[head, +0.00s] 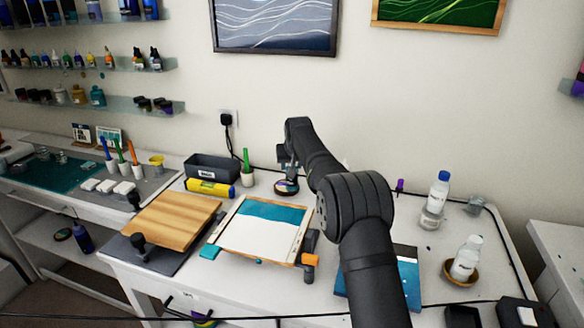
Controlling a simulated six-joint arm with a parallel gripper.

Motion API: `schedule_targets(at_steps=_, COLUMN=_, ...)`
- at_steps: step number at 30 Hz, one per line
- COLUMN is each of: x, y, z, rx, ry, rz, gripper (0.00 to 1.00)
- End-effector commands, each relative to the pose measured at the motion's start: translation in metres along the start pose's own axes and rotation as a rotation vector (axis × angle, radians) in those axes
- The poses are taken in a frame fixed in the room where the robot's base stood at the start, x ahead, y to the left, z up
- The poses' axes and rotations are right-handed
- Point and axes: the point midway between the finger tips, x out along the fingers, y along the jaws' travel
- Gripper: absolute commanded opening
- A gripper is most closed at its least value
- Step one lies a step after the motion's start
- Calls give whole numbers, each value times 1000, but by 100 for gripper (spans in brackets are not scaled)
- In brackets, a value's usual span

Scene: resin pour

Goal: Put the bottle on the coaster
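A clear bottle with a blue cap (438,188) stands upright at the right back of the table, at or behind a clear cup (430,220); I cannot tell if it rests on it. A second clear bottle with a white cap (467,256) stands, slightly tilted in the picture, on a round brown wooden dish or coaster (474,279) at the right front. A small round dark piece with a coloured top (287,187), possibly a coaster, lies at the back middle. My gripper (286,166) is just above it, far from both bottles. Its fingers are too small and dark to read.
A framed panel with teal and white (262,226) lies mid-table, beside a wooden board (172,219). A blue panel (408,275) lies by my arm. Free table lies around the bottles.

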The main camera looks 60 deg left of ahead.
Motion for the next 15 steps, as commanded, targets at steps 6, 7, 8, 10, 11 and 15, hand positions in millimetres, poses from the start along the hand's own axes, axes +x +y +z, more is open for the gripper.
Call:
schedule_targets(at_steps=6, x=8, y=0, z=5, rx=0, ry=2, rz=0, gripper=0)
schedule_targets(at_steps=7, x=8, y=0, z=5, rx=0, ry=2, rz=0, gripper=0)
schedule_targets(at_steps=8, x=8, y=0, z=5, rx=0, ry=2, rz=0, gripper=0)
schedule_targets(at_steps=10, x=8, y=0, z=6, rx=0, ry=2, rz=0, gripper=0)
schedule_targets(at_steps=11, x=9, y=0, z=6, rx=0, ry=1, rz=0, gripper=0)
schedule_targets(at_steps=15, x=11, y=0, z=8, rx=0, ry=0, rz=0, gripper=54)
